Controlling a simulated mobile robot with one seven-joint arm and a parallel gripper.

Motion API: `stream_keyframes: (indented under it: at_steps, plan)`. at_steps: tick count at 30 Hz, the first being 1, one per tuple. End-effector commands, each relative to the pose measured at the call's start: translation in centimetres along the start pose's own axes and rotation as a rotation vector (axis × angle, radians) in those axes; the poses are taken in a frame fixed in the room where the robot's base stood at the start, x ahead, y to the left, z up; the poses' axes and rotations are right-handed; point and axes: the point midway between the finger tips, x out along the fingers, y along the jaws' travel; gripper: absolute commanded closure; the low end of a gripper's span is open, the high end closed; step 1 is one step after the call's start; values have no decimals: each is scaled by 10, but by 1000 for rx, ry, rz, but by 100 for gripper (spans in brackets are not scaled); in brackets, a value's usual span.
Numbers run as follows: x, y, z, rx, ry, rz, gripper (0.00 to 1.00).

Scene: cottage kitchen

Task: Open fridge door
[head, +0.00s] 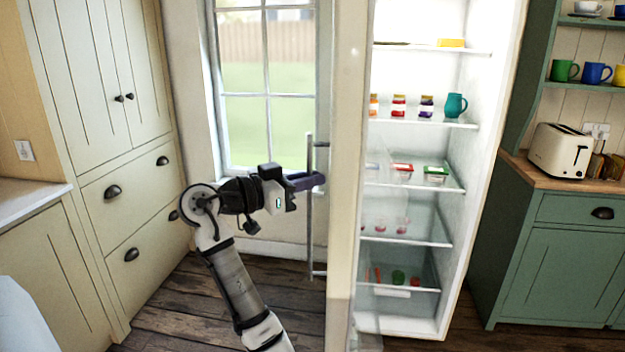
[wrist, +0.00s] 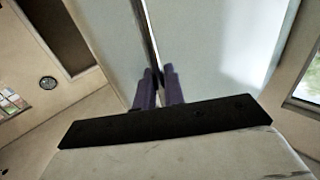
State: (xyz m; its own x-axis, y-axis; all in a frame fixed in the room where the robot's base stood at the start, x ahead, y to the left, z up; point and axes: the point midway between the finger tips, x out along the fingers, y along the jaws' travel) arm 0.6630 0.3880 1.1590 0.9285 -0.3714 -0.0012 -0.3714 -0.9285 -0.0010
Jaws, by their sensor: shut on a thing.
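The fridge (head: 478,170) stands open in the head view, with its lit shelves showing. Its cream door (head: 343,150) is swung out towards me and seen nearly edge-on at the left of the shelves. A long vertical metal handle (head: 309,230) runs along the door's outer side. My gripper (head: 312,181) is shut on the handle at its upper part. In the wrist view the gripper's dark purple fingers (wrist: 160,90) sit on both sides of the thin handle bar (wrist: 148,35), with the pale door face behind. The exact finger contact is small and partly hidden.
Jars, a teal jug (head: 456,105) and food packs stand on the fridge shelves. Cream cabinets (head: 110,160) with dark pulls are at the left and a window (head: 265,90) behind my arm. A green counter with a toaster (head: 562,150) is at the right. Wooden floor shows below.

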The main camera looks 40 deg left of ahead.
Motion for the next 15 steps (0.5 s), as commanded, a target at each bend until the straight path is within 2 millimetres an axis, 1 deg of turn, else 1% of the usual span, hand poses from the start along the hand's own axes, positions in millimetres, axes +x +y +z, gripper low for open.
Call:
stream_keyframes:
  at_steps: [1, 13, 14, 15]
  plan:
    - [1, -1, -3, 1, 6, -2, 100]
    - [2, -1, -3, 2, 4, 1, 100]
    - [2, -1, -3, 2, 5, 1, 87]
    - [2, -1, -3, 2, 5, 1, 82]
